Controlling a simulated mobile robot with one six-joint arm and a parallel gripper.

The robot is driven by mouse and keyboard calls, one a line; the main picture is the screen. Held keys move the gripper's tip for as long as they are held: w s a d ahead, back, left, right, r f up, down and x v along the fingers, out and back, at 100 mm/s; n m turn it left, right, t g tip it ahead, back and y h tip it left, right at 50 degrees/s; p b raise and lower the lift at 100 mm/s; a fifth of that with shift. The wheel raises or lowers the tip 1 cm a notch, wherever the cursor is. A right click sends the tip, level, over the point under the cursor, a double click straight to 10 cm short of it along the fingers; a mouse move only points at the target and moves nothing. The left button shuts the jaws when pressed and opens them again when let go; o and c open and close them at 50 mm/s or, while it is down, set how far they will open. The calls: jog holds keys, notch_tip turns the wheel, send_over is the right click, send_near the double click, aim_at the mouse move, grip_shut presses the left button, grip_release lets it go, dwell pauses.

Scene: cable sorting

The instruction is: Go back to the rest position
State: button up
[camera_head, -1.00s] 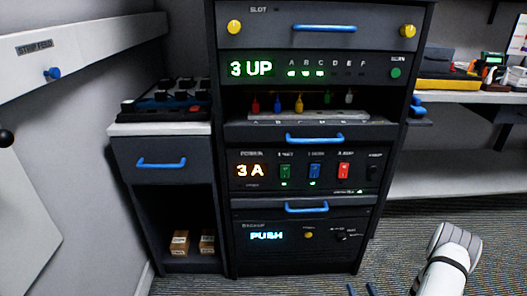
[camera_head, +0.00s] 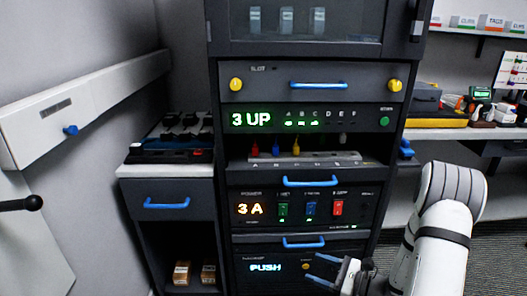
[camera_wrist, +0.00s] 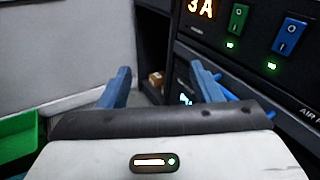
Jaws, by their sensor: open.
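My gripper (camera_head: 318,269) is low in front of the rack cabinet, beside the "PUSH" panel (camera_head: 265,267) in the head view. Its two blue fingers are apart with nothing between them. In the wrist view, the open gripper (camera_wrist: 160,75) has the "3 A" power panel (camera_wrist: 230,30) to its right. My white arm comes in from the lower right of the head view.
The plug shelf (camera_head: 306,161) holds red, blue, yellow and pale plugs under the "3 UP" display (camera_head: 250,119). Blue drawer handles (camera_head: 310,181) stick out from the rack. A side cabinet (camera_head: 166,190) stands left. A green bin (camera_wrist: 18,135) is at the wrist view's left edge.

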jog(key=s+a+r+n+g+h+p, duration=0.2)
jog(key=s+a+r+n+g+p, duration=0.15)
jog(key=r, duration=0.35)
jog(key=s+a+r+n+g+h+p, duration=0.1)
jog(key=s+a+r+n+g+p, duration=0.15)
jog(key=s+r+n, duration=0.4)
jog(key=s+a+r+n+g+h+p, duration=0.2)
jog(key=s+r+n+g+p, duration=0.15)
jog(key=r, duration=0.45)
jog(key=s+d+r+n+t+h+p, duration=0.1)
jog(key=s+d+r+n+h+p, duration=0.1)
jog(key=r, duration=0.4)
jog(key=s+d+r+n+t+h+p, duration=0.1)
jog(key=s+d+r+n+h+p, duration=0.1)
jog(key=r+n+h+p, duration=0.2)
jog(key=s+d+r+n+t+h+p, duration=0.1)
jog(key=s+d+r+n+h+p, duration=0.1)
jog(key=r+p, duration=0.3)
notch_tip(320, 180, up, 4)
jog(key=shift+s+d+r+n+h, duration=0.2)
jog(key=shift+d+n+h, duration=0.3)
jog(key=shift+h, duration=0.4)
jog(key=shift+t, duration=0.25)
jog(key=shift+c, duration=0.4)
